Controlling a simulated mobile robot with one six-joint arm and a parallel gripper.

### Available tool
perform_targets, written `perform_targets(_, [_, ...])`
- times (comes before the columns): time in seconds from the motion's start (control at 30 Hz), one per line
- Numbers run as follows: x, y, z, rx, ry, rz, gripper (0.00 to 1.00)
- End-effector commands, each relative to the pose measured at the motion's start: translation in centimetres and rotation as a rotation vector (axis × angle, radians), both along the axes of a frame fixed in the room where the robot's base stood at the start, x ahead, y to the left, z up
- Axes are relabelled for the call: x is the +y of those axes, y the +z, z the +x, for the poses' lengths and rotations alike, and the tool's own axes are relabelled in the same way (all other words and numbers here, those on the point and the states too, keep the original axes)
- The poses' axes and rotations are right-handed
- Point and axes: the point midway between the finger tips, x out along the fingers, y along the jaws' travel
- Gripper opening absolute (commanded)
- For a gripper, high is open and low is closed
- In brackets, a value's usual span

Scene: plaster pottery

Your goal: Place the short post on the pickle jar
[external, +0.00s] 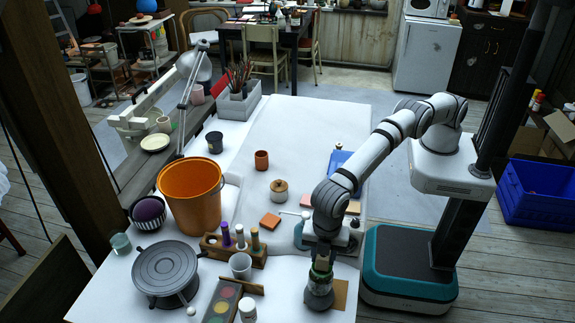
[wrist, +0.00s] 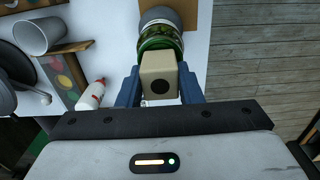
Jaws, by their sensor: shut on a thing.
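My gripper (external: 322,256) is low over the front of the table. In the wrist view its two blue fingers (wrist: 159,84) are shut on the short post (wrist: 157,70), a beige squared block with a dark round spot on its near end. The pickle jar (external: 319,293) stands upright at the table's front, directly below the gripper in the external view. In the wrist view the jar (wrist: 160,42), with green contents, shows just beyond the post. The post overlaps the jar there, so I cannot tell whether they touch.
A wooden rack (external: 235,250) with several upright pegs stands left of the jar. A grey cup (external: 241,265), a white bottle (external: 248,310) and a paint palette (external: 221,303) are close by. An orange bucket (external: 191,196) and grey turntable (external: 166,268) are farther left.

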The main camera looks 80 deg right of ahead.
Motion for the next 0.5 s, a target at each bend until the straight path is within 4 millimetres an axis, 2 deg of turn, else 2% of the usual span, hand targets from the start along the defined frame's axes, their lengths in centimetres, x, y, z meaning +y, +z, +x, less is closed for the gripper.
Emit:
perform_targets(0.07, [-0.01, -0.33, -0.01, 0.000, 0.000, -0.001, 0.07])
perform_targets(0.1, [-0.01, -0.25, -0.01, 0.000, 0.000, -0.001, 0.36])
perform_targets(0.33, [-0.01, -0.24, -0.01, 0.000, 0.000, -0.001, 0.54])
perform_targets(0.5, [-0.01, -0.23, -0.01, 0.000, 0.000, -0.001, 0.54])
